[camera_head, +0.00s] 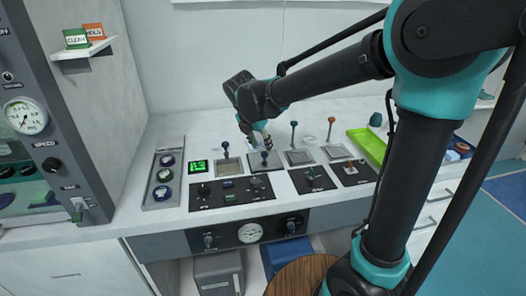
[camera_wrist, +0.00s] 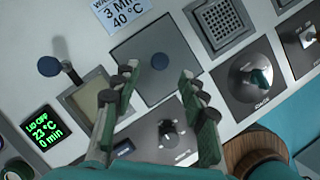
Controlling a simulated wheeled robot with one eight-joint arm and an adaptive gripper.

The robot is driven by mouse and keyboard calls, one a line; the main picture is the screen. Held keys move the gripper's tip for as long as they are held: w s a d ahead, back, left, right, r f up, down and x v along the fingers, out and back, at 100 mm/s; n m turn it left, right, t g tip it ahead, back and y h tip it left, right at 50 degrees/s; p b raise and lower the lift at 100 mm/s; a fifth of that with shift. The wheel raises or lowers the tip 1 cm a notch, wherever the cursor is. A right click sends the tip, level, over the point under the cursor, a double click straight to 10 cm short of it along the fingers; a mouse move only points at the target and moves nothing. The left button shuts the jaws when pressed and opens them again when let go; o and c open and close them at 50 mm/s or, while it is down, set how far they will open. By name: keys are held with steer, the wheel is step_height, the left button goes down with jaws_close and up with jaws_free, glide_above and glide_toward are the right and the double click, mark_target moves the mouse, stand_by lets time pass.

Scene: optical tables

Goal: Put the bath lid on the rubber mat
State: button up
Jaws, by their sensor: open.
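A flat dark grey square with a round blue knob, which looks like the bath lid (camera_wrist: 155,72), lies on the bench; it also shows in the head view (camera_head: 264,159). My gripper (camera_wrist: 159,70) is open above it, and the knob shows between the fingertips. In the head view my gripper (camera_head: 257,143) is over the bench and partly hides the square. I cannot tell whether the square is all lid or partly the rubber mat under it. To its left is an uncovered bath (camera_wrist: 83,100), beside a lit display (camera_wrist: 42,130) reading "LID OFF".
A tall blue-knobbed stem (camera_head: 225,147) stands at the uncovered bath. A lime green tray (camera_head: 362,135) lies further right. Control panels (camera_head: 232,191) line the front, and a cabinet stands at left.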

steer(key=v, duration=0.6)
steer(key=shift+r, duration=0.3)
